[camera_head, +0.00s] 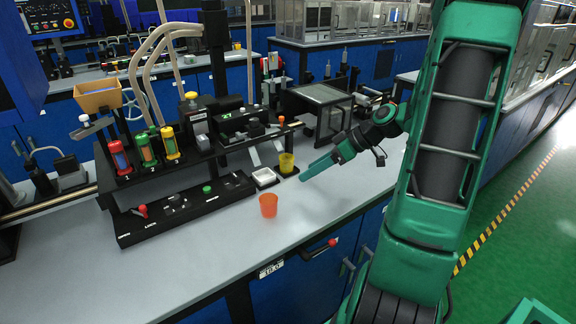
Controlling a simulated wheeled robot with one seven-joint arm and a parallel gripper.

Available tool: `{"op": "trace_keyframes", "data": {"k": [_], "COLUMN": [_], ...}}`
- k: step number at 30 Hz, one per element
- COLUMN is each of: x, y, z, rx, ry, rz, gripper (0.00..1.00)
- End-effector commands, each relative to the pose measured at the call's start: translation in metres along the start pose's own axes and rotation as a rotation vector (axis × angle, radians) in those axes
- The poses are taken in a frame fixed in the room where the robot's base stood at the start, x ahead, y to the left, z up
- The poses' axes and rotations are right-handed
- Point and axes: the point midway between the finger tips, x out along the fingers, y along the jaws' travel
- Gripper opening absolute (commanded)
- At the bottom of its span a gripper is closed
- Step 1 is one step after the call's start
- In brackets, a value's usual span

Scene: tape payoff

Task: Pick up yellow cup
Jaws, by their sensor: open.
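The yellow cup (286,163) stands upright on a small dark base at the right end of the black machine, next to a white square dish. My gripper (318,166) is to the right of the cup, low over the bench, with its green fingers pointing left toward it. The fingers look apart from the cup and hold nothing. The gap between the fingers is hard to see from this side.
An orange cup (268,205) stands on the bench in front of the yellow one. The black machine (185,205) with colored canisters fills the left. A glass-sided box (318,112) stands behind my gripper. The bench front (225,262) is clear.

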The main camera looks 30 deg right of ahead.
Motion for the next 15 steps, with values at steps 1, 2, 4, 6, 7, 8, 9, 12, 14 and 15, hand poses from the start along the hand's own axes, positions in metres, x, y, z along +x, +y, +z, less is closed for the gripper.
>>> {"op": "trace_keyframes", "data": {"k": [1, 2, 4, 6, 7, 8, 9, 12, 14, 15], "x": [-0.004, -0.006, -0.013, -0.020, -0.023, -0.025, -0.028, -0.030, -0.026, -0.021], "y": [0.014, 0.019, 0.031, 0.040, 0.043, 0.046, 0.050, 0.053, 0.053, 0.053], "z": [-0.001, -0.004, -0.009, -0.013, -0.014, -0.015, -0.017, -0.020, -0.023, -0.025], "rx": [-0.027, -0.050, -0.099, -0.137, -0.151, -0.162, -0.175, -0.194, -0.200, -0.201], "ry": [0.072, 0.113, 0.198, 0.269, 0.293, 0.314, 0.337, 0.370, 0.378, 0.379], "rz": [-0.001, -0.001, 0.008, 0.019, 0.025, 0.031, 0.037, 0.044, 0.046, 0.045], "gripper": [0.60, 0.60, 0.60, 0.60, 0.60, 0.60, 0.60, 0.60, 0.60, 0.60]}}
